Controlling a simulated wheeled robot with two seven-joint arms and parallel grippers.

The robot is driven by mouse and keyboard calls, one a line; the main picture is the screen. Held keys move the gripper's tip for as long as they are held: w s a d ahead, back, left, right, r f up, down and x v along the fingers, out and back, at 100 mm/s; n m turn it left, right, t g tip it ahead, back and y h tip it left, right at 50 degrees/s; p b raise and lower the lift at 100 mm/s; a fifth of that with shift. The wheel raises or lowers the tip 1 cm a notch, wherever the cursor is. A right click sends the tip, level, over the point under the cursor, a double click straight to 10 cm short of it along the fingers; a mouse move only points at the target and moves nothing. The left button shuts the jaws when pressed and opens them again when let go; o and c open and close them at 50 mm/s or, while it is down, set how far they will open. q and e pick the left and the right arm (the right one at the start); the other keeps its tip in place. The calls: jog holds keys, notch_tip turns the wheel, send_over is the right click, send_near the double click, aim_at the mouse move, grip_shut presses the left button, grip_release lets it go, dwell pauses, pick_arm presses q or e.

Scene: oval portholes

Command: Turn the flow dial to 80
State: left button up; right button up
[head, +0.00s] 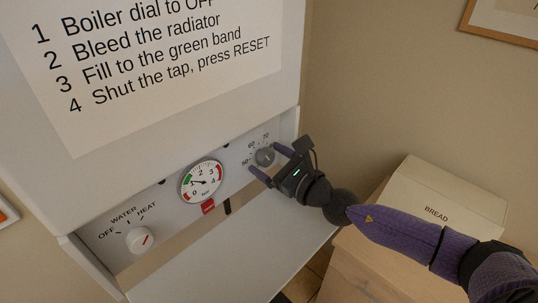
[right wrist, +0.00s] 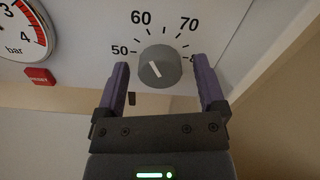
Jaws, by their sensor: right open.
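The flow dial (head: 265,156) is a grey round knob on the lower panel of the white boiler. In the right wrist view the flow dial (right wrist: 165,66) has a white pointer aimed up and left, between the 50 and 60 marks. The 70 shows at upper right; the number beyond it is mostly hidden by a finger. My right gripper (head: 266,160) is open, its purple fingers on either side of the dial. In the right wrist view the gripper (right wrist: 161,70) straddles the knob with a gap on each side. My left gripper is out of view.
Left of the dial are a pressure gauge (head: 202,181), a red RESET tab (head: 209,208) and a water/heat knob (head: 141,240). A white shelf (head: 230,262) lies below the panel. A BREAD box (head: 440,205) stands at right, under my right arm.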

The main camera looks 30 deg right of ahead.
jog(key=shift+w, duration=0.2)
grip_shut()
dwell(0.3)
